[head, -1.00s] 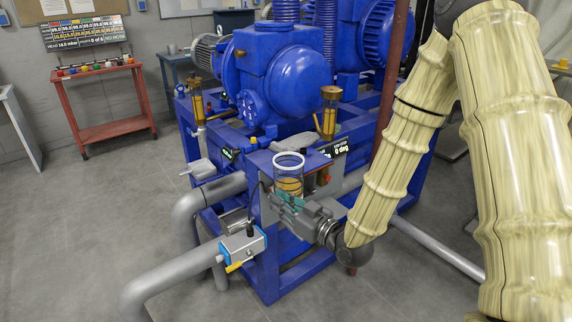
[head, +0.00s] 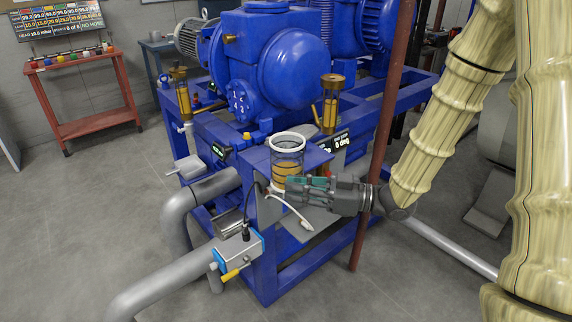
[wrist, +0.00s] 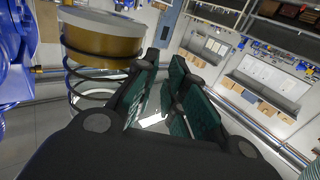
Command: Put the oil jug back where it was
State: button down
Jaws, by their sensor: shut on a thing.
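The oil jug (head: 288,146) is a clear, upright cylinder with a white rim and amber oil low inside. In the head view it is at the near corner of the blue pump frame; I cannot tell whether its base touches anything. My gripper (head: 297,184) comes in from the right, level with the jug's lower part, and is shut on it. The wrist view shows the jug (wrist: 104,38) close beside the green-padded fingers (wrist: 160,98), with dark rings around it. The exact grip point is hidden. A thin white curved piece (head: 291,208) hangs below the fingers.
Blue pumps (head: 265,62) stand behind on the blue frame (head: 268,272). Brass-capped oil glasses (head: 330,104) rise nearby. A brown upright pole (head: 381,130) stands close to my wrist. Grey pipes (head: 165,277) and a valve box (head: 238,255) lie in front. Open floor is at left.

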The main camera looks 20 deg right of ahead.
jog(key=w+d+f+p, duration=0.1)
jog(key=w+d+f, duration=0.1)
jog(key=w, duration=0.5)
jog(key=w+d+f+p, duration=0.1)
jog(key=w+d+f, duration=0.1)
jog(key=w, duration=0.6)
jog(key=shift+f, duration=0.45)
jog(key=shift+f, duration=0.15)
jog(key=c, duration=1.5)
grip_release()
jog(key=shift+d, duration=0.1)
jog(key=shift+s, duration=0.1)
